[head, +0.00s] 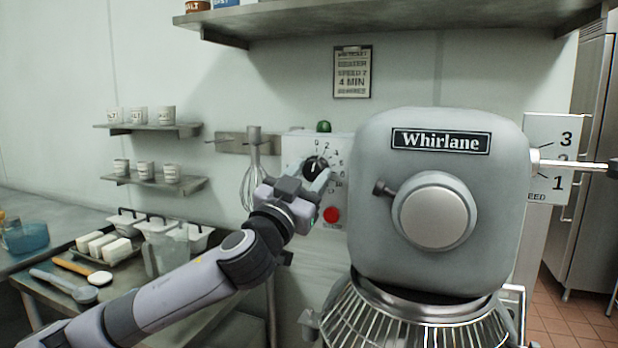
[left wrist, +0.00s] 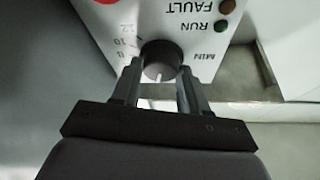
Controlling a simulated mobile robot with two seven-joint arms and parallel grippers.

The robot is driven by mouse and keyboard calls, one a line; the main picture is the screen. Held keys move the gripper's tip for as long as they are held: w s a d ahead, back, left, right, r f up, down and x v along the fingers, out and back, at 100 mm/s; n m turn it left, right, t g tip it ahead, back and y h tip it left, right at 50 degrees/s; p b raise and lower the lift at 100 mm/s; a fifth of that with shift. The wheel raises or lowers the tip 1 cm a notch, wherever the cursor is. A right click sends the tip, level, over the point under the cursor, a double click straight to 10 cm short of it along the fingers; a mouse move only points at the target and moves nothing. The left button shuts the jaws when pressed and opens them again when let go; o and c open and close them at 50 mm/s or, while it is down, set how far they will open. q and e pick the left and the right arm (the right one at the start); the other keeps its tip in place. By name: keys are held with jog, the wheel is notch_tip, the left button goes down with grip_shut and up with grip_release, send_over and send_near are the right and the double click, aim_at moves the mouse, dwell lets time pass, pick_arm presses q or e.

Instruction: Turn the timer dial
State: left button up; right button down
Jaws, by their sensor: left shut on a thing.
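The timer dial (head: 314,167) is a black knob on a white control panel (head: 296,148), with numbers around it and a red button (head: 331,215) below. My left gripper (head: 311,182) is at the dial and partly covers the panel's lower left. In the left wrist view the black dial (left wrist: 160,60), with a white pointer mark, sits between the two fingers of my left gripper (left wrist: 158,82), which is shut on it. The mark points toward the gripper's palm in that view. My right gripper is not in view.
The large grey Whirlane mixer (head: 440,200) stands close to the right of the panel, with a wire guard below. A whisk (head: 253,170) hangs behind my left arm. A side table (head: 60,290) holds tubs and scoops at the left.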

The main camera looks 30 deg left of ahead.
pick_arm(q)
jog(key=m+h+p, duration=0.1)
jog(key=m+h, duration=0.1)
jog(key=m, duration=0.3)
jog(key=shift+a, duration=0.1)
jog(key=shift+m+g+h, duration=0.6)
jog(key=shift+m+h, duration=0.3)
jog(key=shift+m, duration=0.9)
jog(key=o, duration=1)
jog(key=shift+o, duration=0.2)
